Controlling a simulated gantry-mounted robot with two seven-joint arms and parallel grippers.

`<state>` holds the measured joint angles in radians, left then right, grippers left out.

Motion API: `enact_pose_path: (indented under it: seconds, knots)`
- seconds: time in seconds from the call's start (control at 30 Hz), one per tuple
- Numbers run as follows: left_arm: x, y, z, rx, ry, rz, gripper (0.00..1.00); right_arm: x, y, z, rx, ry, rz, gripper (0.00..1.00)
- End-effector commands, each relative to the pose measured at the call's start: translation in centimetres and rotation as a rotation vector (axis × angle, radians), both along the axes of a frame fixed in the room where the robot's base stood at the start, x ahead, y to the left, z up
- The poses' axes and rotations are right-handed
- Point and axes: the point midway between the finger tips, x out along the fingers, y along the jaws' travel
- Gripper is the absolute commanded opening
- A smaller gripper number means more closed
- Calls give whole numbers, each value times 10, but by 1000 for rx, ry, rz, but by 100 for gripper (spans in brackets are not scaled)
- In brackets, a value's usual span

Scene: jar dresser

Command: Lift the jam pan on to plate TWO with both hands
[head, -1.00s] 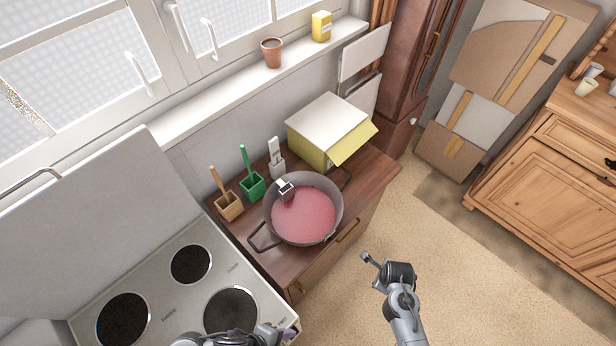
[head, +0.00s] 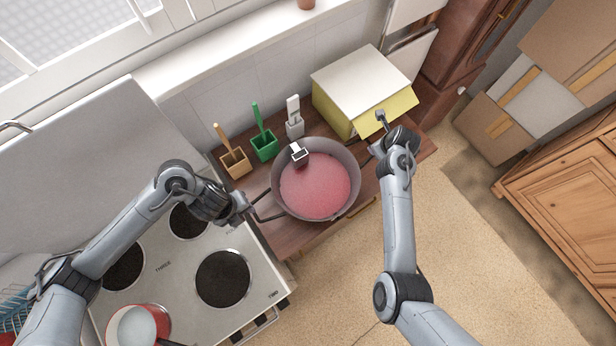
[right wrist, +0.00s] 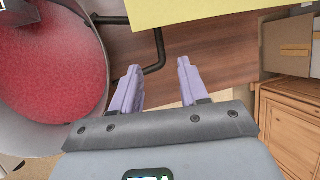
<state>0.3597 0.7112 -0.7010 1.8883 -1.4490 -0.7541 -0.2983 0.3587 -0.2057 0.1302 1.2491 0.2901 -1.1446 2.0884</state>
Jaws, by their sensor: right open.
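The jam pan (head: 315,187) is a wide grey pan of pink-red jam on the wooden dresser, right of the hob. A small clip-like item (head: 298,153) sits at its far rim. My left gripper (head: 248,207) is at the pan's left handle (head: 268,213); whether its jaws are open or shut is unclear. My right gripper (head: 376,131) is open beside the pan's right side. In the right wrist view, the dark right handle (right wrist: 157,55) shows just beyond and between the spread fingertips (right wrist: 158,75). The bare dark plate by the TWO label (head: 222,278) is plate TWO.
A yellow box with a pale lid (head: 362,85) stands close behind my right gripper. Several utensil holders, including a green one (head: 264,145), line the wall behind the pan. A red pot (head: 137,325) stands at the hob's near left.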

Motion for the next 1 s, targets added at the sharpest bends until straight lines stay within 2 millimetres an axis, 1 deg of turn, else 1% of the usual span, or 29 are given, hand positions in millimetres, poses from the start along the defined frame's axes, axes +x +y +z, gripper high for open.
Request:
enact_pose_path:
  seconds: [0.2, 0.37, 0.7, 0.9, 1.0]
  knots:
    - [0, -1, -3, -2, 0, 1, 39, 1, 0, -3, -1, 1, 1, 44]
    - [1, -4, -14, -4, 1, 2, 39, 6, 0, -13, -2, 2, 0, 44]
    - [5, -10, -58, 0, 4, 2, 39, 24, 4, -53, -1, 2, 2, 44]
    - [8, -13, -79, -1, 2, 2, 39, 33, 6, -73, -1, 2, 2, 44]
    - [10, -14, -86, -1, 1, 2, 39, 38, 6, -79, -4, 1, 3, 44]
